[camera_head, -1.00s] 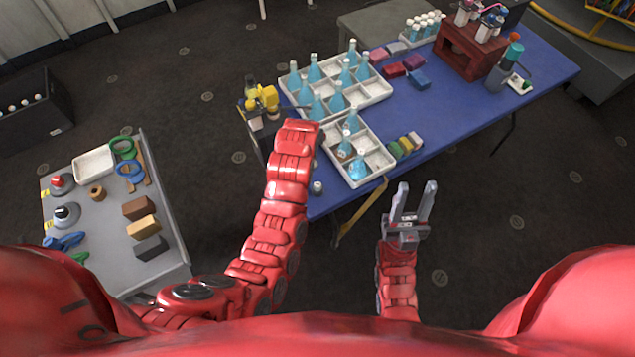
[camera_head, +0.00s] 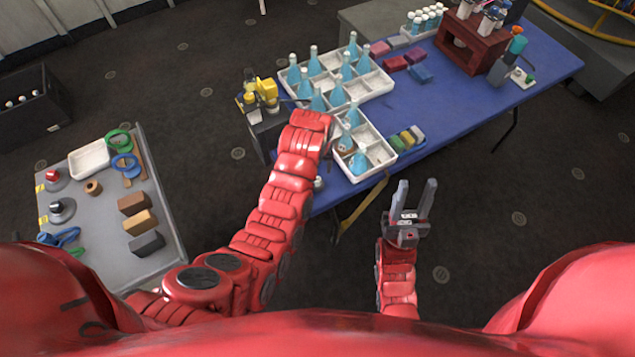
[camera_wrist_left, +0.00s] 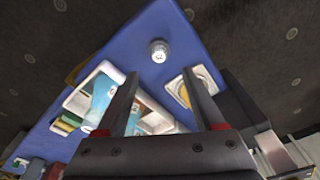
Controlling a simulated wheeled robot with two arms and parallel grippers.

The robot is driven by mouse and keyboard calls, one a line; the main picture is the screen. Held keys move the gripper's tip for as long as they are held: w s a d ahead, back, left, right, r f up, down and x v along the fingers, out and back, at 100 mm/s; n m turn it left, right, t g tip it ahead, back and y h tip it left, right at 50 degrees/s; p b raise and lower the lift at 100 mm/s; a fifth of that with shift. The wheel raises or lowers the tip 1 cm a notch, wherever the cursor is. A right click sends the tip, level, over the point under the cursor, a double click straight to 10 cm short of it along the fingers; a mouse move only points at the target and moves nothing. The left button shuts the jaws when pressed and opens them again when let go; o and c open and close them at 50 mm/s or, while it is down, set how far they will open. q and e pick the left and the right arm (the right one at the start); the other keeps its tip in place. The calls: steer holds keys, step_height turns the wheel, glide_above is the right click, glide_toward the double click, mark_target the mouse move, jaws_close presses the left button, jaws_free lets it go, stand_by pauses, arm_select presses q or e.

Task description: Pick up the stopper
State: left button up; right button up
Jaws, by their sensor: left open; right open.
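A small round grey-white piece (camera_wrist_left: 159,50), which looks like the stopper, stands alone near the corner of the blue table (camera_wrist_left: 190,45) in the left wrist view. It also shows in the head view (camera_head: 318,183), beside my left arm at the table's near edge. My left gripper (camera_wrist_left: 160,76) is open, and its two fingers point toward the stopper with a gap left between. In the head view the left gripper is mostly hidden by its own arm. My right gripper (camera_head: 416,184) is open and empty over the floor, in front of the table.
White divided trays (camera_head: 383,152) hold several blue flasks (camera_head: 357,163) close to my left arm. Coloured blocks (camera_head: 407,138) lie beside them. A red rack (camera_head: 468,45) stands farther back. A grey side table (camera_head: 165,262) with rings and blocks is at left.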

mark_target(317, 183)
arm_select(q)
steer(key=shift+f+p, duration=0.3)
steer(key=shift+f, duration=0.55)
steer(key=shift+w+f, duration=0.15)
steer(key=shift+f, duration=0.3)
steer(key=shift+f+p, duration=0.65)
steer(key=shift+p, duration=0.15)
steer(key=shift+f+p, duration=0.45)
steer(key=shift+f, duration=0.25)
steer(key=shift+w+d+f, duration=0.1)
steer(key=shift+w+f, duration=0.15)
steer(key=shift+f, duration=1.05)
jaws_close()
